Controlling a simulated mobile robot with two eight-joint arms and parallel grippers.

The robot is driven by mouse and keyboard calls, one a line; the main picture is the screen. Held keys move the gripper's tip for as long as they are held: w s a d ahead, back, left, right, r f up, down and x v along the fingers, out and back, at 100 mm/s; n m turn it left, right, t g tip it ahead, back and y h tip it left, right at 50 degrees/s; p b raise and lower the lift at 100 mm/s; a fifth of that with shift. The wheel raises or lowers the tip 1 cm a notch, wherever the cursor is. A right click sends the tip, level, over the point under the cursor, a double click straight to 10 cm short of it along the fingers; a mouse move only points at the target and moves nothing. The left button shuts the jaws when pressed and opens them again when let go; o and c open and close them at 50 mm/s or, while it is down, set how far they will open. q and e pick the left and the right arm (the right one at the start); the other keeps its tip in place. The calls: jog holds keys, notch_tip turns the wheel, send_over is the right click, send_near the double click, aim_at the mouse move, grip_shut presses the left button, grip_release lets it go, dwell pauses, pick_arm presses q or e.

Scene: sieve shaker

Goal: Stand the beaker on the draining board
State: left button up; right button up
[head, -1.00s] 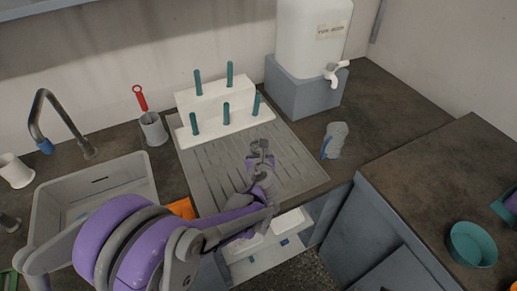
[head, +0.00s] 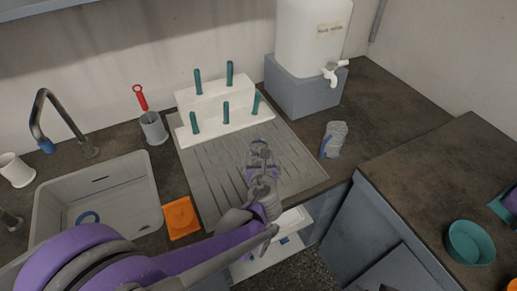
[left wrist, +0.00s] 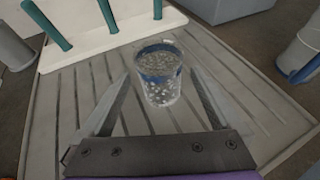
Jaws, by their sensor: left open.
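In the left wrist view a clear beaker (left wrist: 158,78) with a blue band and pale specks stands upright on the grey grooved draining board (left wrist: 68,95). The board also shows in the head view (head: 215,175). My left gripper (left wrist: 160,100) is open, its two fingers spread to either side of the near part of the beaker, with gaps between them and the glass. In the head view my left gripper (head: 261,160) is low over the middle right of the board, and I cannot make out the beaker clearly there. My right gripper is not in view.
A white peg rack (head: 222,112) with teal pegs stands at the board's back. A grey container with a blue strip (head: 333,140) stands right of the board. The sink (head: 100,195) and an orange block (head: 181,217) lie left. The board's front right is clear.

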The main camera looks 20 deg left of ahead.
pick_arm(q)
jog(key=v, duration=0.5)
jog(key=shift+s+d+r, duration=0.15)
jog(key=shift+s, duration=0.1)
jog(key=s+n, duration=0.1)
jog(key=s+a+n+g+p, duration=0.1)
jog(key=n, duration=0.1)
jog(key=s+a+r+n+p, duration=0.1)
jog(key=n, duration=0.1)
jog(key=shift+g, duration=0.3)
jog(key=s+d+r+n+g+h+p, duration=0.1)
jog(key=s+n+g+h+p, duration=0.1)
jog(key=s+n, duration=0.5)
jog(key=s+d+r+n+g+h+p, duration=0.1)
jog(key=s+n+g+h+p, duration=0.2)
jog(key=s+n, duration=0.5)
jog(key=n+p, duration=0.1)
jog(key=n, duration=0.8)
jog(key=shift+s+r+n+h+p, duration=0.25)
jog(key=shift+n+h+p, duration=0.05)
jog(key=shift+d, duration=0.15)
